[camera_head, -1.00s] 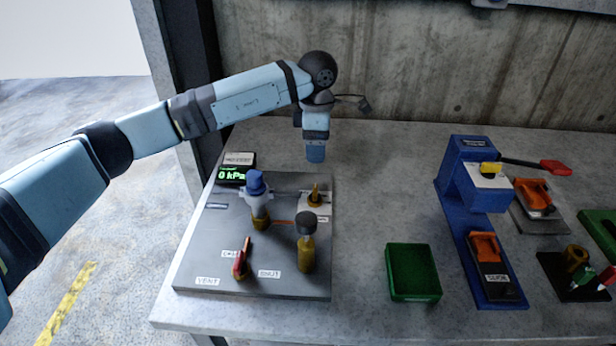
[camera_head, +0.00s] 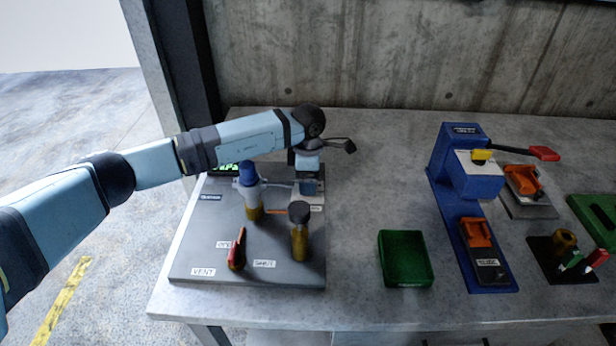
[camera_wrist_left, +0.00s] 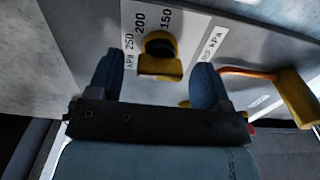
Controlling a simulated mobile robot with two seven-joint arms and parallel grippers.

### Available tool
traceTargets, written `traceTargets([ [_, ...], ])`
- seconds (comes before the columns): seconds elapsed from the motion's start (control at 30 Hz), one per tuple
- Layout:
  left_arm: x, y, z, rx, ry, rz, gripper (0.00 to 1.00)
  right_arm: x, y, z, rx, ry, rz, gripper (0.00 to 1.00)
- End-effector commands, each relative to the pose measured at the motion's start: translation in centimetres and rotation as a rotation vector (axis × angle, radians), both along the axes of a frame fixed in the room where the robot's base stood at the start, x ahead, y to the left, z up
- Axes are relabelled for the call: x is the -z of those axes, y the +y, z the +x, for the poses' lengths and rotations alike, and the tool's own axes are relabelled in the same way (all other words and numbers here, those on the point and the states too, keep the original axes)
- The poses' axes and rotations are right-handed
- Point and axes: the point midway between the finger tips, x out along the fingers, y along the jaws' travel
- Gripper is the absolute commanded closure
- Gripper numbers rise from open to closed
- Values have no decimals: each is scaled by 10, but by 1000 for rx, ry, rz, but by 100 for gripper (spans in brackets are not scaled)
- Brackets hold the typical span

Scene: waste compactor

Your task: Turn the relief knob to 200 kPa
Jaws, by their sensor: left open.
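The relief knob (camera_wrist_left: 160,62) is yellow with a dark round cap and shows in the left wrist view on a white scale plate (camera_wrist_left: 150,18) marked 150, 200 and 250 kPa. Its yellow pointer position is hard to read. My left gripper (camera_wrist_left: 157,78) is open, with one blue finger on each side of the knob; I cannot tell if they touch it. In the head view my left gripper (camera_head: 307,190) is over the back right of the grey panel (camera_head: 190,240) and hides the knob. My right gripper is not in view.
A blue-capped brass fitting (camera_head: 250,185), a dark-capped brass post (camera_head: 300,235) and a red lever (camera_head: 239,250) stand on the panel. The green pressure display (camera_head: 225,167) is partly covered by my arm. A green tray (camera_head: 405,258) and blue press (camera_head: 470,180) stand to the right.

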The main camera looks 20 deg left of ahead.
Motion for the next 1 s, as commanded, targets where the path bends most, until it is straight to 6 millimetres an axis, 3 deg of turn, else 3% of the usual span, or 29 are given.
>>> traceTargets([
  [0.27,2,0,0,0,-1,0,28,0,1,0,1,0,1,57],
  [0.5,2,0,0,0,-1,0,77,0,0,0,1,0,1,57],
  [1.0,4,1,1,125,-2,1,77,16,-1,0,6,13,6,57],
])
